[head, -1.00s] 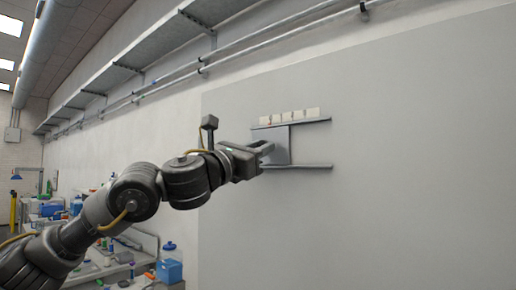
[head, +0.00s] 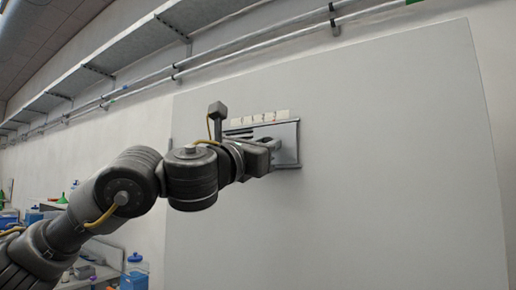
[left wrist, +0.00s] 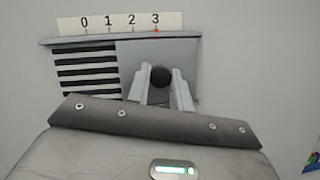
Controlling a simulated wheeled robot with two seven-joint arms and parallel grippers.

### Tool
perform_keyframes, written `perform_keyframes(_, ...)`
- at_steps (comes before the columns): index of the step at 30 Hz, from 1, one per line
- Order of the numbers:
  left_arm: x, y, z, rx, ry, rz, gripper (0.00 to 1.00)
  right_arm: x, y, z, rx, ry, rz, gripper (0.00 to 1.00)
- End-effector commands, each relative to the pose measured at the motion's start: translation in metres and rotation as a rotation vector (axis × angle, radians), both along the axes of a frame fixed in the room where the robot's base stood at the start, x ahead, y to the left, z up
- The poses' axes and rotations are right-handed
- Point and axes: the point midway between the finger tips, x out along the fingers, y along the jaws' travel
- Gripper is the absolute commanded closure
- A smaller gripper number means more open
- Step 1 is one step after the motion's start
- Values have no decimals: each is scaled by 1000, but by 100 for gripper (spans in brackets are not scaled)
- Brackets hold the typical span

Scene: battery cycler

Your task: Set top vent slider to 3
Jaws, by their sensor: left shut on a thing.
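The top vent (head: 285,155) is on the grey wall panel, partly hidden behind my left gripper (head: 272,148) in the head view. In the left wrist view its white scale (left wrist: 120,22) reads 0, 1, 2, 3, and a small red mark (left wrist: 156,31) sits just below the 3. The grey slider plate (left wrist: 190,60) covers the right part of the vent. Dark slots (left wrist: 85,70) show open at its left. My left gripper is shut on the plate's round black knob (left wrist: 160,76), with one finger on each side. My right gripper is not in view.
The grey panel (head: 400,150) around the vent is flat and clear. Pipes and a long shelf (head: 130,70) run along the wall above. A bench with lab items, including a blue container (head: 134,278), stands at the lower left.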

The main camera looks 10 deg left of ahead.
Motion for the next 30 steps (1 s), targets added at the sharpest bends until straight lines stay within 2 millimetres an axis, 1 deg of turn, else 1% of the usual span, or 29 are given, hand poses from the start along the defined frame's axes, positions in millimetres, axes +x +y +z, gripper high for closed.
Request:
perform_keyframes(1,-1,-2,0,2,-2,-5,100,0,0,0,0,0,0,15)
perform_keyframes(2,-1,-2,0,2,-2,-5,74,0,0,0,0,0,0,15)
perform_keyframes(6,-1,-1,0,3,-1,-3,56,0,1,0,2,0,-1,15)
perform_keyframes(14,-1,0,0,2,-2,-1,56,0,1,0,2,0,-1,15)
perform_keyframes(17,-5,2,-3,3,-2,-1,56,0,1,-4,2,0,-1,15)
perform_keyframes(20,-16,7,-11,4,-3,-3,56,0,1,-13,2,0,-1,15)
perform_keyframes(27,-57,28,-29,4,-6,-2,56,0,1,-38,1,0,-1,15)
perform_keyframes(30,-70,35,-35,4,-6,-1,56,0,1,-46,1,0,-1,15)
